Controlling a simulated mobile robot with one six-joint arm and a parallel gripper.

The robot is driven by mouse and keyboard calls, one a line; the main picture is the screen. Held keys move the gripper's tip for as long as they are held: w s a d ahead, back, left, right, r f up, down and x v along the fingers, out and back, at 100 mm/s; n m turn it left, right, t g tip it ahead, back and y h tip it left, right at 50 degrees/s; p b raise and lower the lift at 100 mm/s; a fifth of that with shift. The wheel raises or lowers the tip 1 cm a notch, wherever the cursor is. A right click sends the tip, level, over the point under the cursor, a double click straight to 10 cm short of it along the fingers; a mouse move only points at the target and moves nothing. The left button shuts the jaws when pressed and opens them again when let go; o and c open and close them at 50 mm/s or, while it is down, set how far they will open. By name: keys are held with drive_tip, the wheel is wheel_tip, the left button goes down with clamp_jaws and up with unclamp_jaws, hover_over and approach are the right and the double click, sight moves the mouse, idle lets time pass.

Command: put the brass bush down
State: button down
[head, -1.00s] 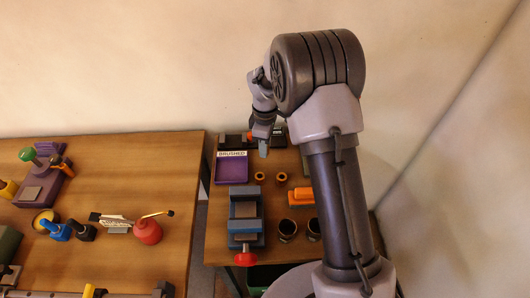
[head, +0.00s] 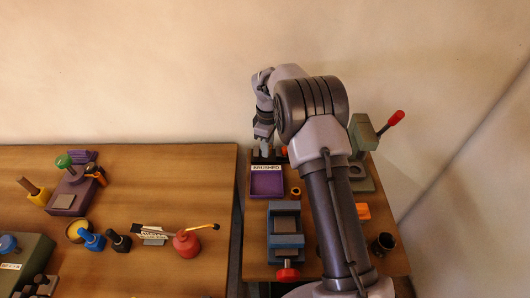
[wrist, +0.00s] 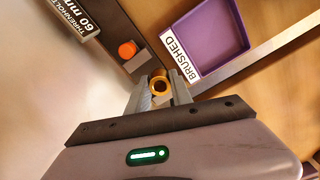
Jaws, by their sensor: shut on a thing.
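My gripper (wrist: 160,92) is shut on a brass bush (wrist: 161,85), a small gold ring held between the fingertips. In the head view my gripper (head: 265,146) is over the back of the right bench, just behind the purple tray labelled BRUSHED (head: 267,196). The held bush is too small to make out there. In the wrist view the tray (wrist: 215,40) lies up and to the right of the bush, apart from it. Another brass ring (head: 296,191) stands on the bench right of the tray.
A blue-grey vise (head: 285,240) with a red knob stands in front of the tray. A green press with a red handle (head: 362,150) stands at right. In the wrist view, a dark block with an orange knob (wrist: 127,49) is close to the fingers. A gap separates the two benches.

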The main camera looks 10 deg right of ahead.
drive_tip(key=shift+w, duration=0.8)
wheel_tip(320, 180, down, 4)
drive_tip(key=shift+w+a+r+b, duration=0.1)
drive_tip(key=shift+b, duration=0.85)
drive_tip(key=shift+r, duration=0.15)
drive_tip(key=c, duration=1.1)
unclamp_jaws()
drive_tip(key=shift+c, duration=0.2)
